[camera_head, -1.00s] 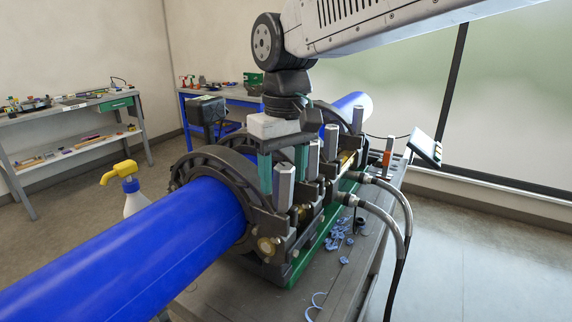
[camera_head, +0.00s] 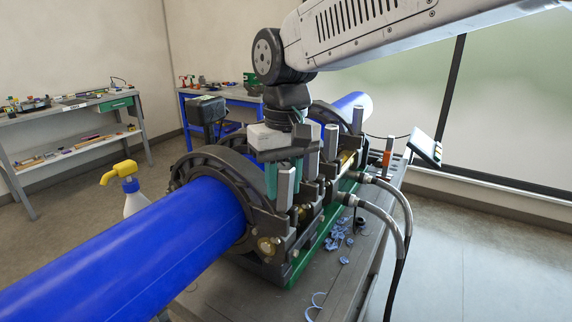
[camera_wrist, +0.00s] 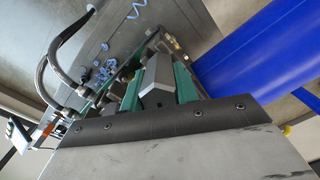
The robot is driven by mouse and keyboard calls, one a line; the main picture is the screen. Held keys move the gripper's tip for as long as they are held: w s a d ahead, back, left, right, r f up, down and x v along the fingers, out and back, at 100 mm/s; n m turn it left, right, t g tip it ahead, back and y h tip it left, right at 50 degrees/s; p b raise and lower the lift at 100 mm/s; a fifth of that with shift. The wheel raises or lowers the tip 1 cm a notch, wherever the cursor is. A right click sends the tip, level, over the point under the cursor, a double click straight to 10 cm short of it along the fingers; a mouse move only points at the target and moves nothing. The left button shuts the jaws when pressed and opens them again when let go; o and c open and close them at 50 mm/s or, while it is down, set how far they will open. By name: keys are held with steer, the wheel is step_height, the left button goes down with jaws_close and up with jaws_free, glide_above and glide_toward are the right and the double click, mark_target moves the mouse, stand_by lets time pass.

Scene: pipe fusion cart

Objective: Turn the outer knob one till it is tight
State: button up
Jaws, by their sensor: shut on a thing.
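The outer knob (camera_head: 287,188) is a grey faceted upright post at the near end of the clamp row, close to the blue pipe (camera_head: 205,215). My gripper (camera_head: 283,180) comes down on it from above, with its green fingers on either side. In the wrist view the knob (camera_wrist: 158,80) sits between the two green fingers (camera_wrist: 157,84), which are shut on it. The knob's lower part and thread are partly hidden in the wrist view. The black clamp ring (camera_head: 215,165) wraps the pipe beside the knob.
More grey knobs stand close behind, one at the middle (camera_head: 312,160) and one farther back (camera_head: 357,119). Hoses (camera_head: 395,205) curve off the cart's right side. Blue shavings (camera_head: 340,238) lie on the cart deck. A spray bottle (camera_head: 133,195) stands left of the pipe.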

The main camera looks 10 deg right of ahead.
steer(key=shift+m, duration=0.6)
steer(key=shift+m, duration=1.5)
steer(key=shift+o, duration=0.3)
steer(key=shift+d+f+m, duration=0.1)
steer(key=shift+d+m, duration=0.05)
steer(key=shift+m, duration=1.35)
